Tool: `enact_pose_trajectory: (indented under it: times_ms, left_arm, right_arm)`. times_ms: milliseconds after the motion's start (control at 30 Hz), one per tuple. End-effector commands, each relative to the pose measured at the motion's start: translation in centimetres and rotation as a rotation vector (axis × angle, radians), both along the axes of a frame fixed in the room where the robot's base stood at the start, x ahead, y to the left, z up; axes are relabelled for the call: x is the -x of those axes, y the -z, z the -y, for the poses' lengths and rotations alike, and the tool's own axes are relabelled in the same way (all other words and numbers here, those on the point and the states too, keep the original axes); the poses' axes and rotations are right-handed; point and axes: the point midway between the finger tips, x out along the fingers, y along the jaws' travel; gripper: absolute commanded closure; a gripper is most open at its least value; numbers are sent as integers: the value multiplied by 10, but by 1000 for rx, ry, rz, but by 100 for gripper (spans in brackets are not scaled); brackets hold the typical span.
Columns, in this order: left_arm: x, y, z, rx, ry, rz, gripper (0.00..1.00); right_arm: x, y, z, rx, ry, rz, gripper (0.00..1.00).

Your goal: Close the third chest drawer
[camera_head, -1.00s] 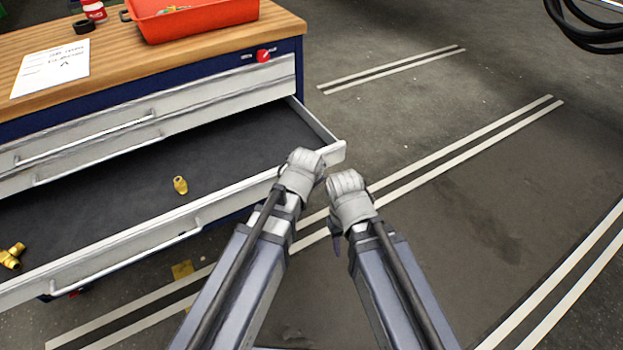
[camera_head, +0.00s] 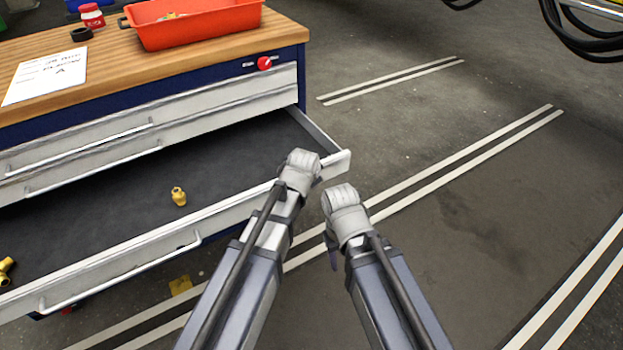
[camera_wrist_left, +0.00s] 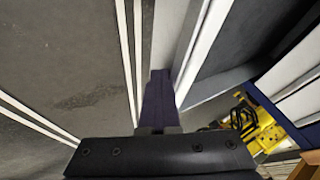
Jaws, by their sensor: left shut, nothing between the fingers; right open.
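The third chest drawer (camera_head: 125,250) is pulled well out of the blue chest, below two shut drawers. It has a pale front with a bar handle (camera_head: 120,270) and a dark floor. My left gripper (camera_head: 302,172) is at the outside of its front near the right corner; its fingers are hidden in the head view. In the left wrist view its dark fingers (camera_wrist_left: 158,98) are shut and empty, close beside the drawer's pale front edge (camera_wrist_left: 205,50); contact cannot be told. My right gripper (camera_head: 345,212) is open and empty, over the floor right of the drawer.
Brass fittings (camera_head: 179,196) lie in the open drawer. On the wooden top (camera_head: 215,47) stand a red tray (camera_head: 195,28), a paper sheet (camera_head: 45,76) and a red jar (camera_head: 92,15). The striped floor (camera_head: 450,220) to the right is clear. Black cables (camera_head: 585,40) hang at the upper right.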

Motion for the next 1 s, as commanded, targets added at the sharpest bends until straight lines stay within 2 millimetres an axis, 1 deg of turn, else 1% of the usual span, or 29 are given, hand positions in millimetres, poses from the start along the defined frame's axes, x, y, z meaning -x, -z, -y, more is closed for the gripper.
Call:
enact_pose_trajectory:
  times_ms: [167,267,800,1000]
  left_arm:
    - [-24,0,-14,0,-4,1,100]
    - [-44,0,-27,-2,-5,2,100]
    - [-170,0,-112,-1,-5,2,100]
    - [-213,0,-142,-1,-5,2,100]
  right_arm:
    - [0,0,0,0,0,0,50]
    - [0,0,0,0,0,0,50]
    - [0,0,0,0,0,0,50]
    - [0,0,0,0,0,0,50]
